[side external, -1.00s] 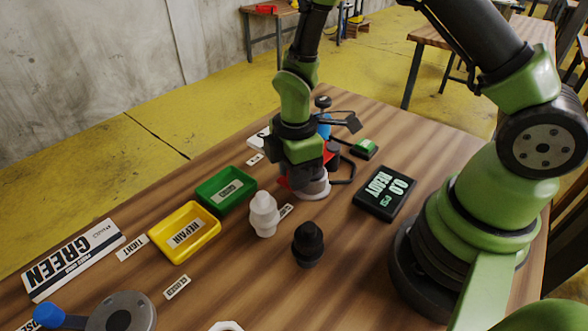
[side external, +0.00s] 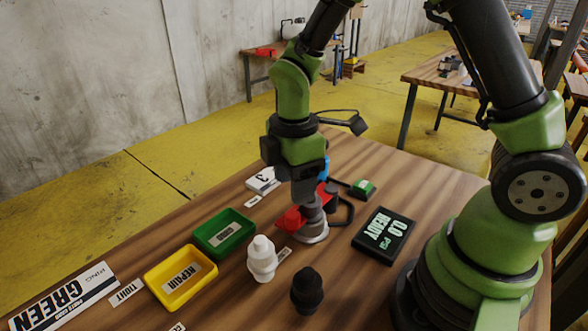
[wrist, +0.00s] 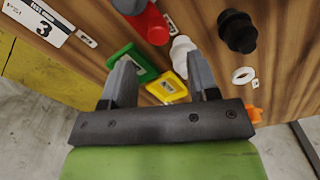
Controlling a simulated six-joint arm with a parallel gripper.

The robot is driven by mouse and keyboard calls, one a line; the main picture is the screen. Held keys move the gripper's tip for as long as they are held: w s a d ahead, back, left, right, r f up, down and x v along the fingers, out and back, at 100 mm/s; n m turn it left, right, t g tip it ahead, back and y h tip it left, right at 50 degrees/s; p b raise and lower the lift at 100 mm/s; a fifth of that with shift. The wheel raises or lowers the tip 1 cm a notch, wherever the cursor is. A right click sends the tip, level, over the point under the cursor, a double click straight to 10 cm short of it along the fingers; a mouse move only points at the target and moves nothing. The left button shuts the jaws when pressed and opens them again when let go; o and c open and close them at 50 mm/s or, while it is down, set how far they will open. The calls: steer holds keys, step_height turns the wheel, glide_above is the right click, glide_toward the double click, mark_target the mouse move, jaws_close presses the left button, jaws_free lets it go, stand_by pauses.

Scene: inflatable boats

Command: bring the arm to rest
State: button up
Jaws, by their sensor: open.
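My gripper (side external: 306,200) is above the table (side external: 410,170), in front of a red fixture with a grey round base (side external: 312,234). In the wrist view the jaws (wrist: 160,75) are apart with nothing between them. In the side view my gripper overlaps the fixture, and the fingertips are hard to make out against it. A white ribbed plug (side external: 262,260) and a black one (side external: 307,291) stand upright on the table, apart from my gripper.
A green tray (side external: 223,233) and a yellow tray labelled REPAIR (side external: 180,278) sit at left; both look empty. A display reading 0.0 PSI READY (side external: 384,235) and a green button (side external: 362,189) are at right. A card marked 3 (side external: 262,181) lies behind. A white ring (wrist: 243,75) lies near the black plug.

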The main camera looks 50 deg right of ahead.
steer(key=shift+r, duration=1.15)
steer(key=s+r+m+t+y, duration=0.2)
steer(key=s+r+m+t, duration=0.5)
steer(key=s+r+m, duration=0.6)
step_height(320, 180, up, 2)
steer(key=m, duration=0.4)
steer(key=shift+s+d+r, duration=0.2)
steer(key=shift+d+r, duration=0.05)
steer(key=shift+d, duration=0.1)
